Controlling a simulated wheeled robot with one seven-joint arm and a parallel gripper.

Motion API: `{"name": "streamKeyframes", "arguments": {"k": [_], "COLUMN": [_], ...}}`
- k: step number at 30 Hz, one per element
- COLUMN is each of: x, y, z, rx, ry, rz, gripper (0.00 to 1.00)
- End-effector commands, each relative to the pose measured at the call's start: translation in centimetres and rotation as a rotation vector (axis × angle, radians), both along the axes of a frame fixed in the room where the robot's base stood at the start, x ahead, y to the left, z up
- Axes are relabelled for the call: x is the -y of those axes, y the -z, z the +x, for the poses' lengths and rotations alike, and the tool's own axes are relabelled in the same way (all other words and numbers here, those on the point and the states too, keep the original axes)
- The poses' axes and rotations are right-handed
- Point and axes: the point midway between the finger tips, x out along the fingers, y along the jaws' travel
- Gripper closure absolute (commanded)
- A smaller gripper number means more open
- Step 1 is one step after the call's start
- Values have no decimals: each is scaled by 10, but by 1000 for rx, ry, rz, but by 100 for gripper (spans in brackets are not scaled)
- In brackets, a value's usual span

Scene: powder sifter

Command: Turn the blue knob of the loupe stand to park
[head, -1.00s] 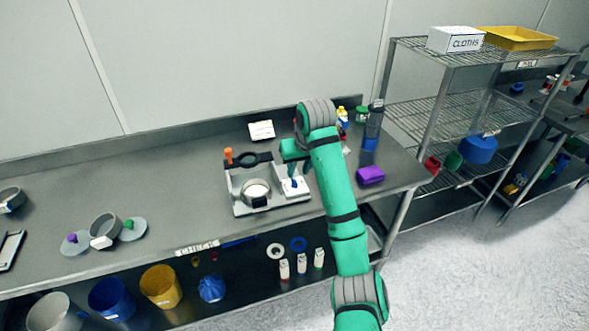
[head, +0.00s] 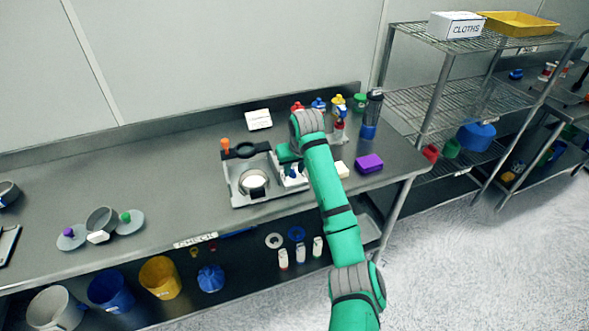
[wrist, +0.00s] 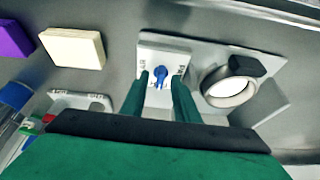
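The loupe stand (head: 236,193) is a pale tray on the bench with an orange-topped post, a black loupe ring and a round cup. It also shows in the wrist view (wrist: 240,48). The small blue knob (wrist: 160,74) sits on a white labelled block at one end of the stand; the label is too small to read fully. My gripper (wrist: 160,80) points down over this block. Its two green fingers are apart, one on each side of the knob, with visible gaps. In the head view my arm partly hides the block and knob.
A cream block (head: 342,169) and a purple block (head: 369,163) lie right of the stand. Bottles, including a dark one with a blue base (head: 371,115), stand behind my arm. A white card (head: 258,119) is at the back.

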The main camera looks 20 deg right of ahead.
Motion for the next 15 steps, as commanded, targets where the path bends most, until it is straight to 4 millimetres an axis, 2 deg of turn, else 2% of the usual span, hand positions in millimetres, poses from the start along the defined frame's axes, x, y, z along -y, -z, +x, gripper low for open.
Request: {"name": "streamKeyframes", "arguments": {"k": [9,10,13,15], "x": [-1,-1,0,0], "y": [3,3,3,3], "z": [1,1,1,1], "rx": [0,0,0,0], "ry": [-1,-1,0,0], "rz": [0,0,0,0], "gripper": [72,74,98,100]}}
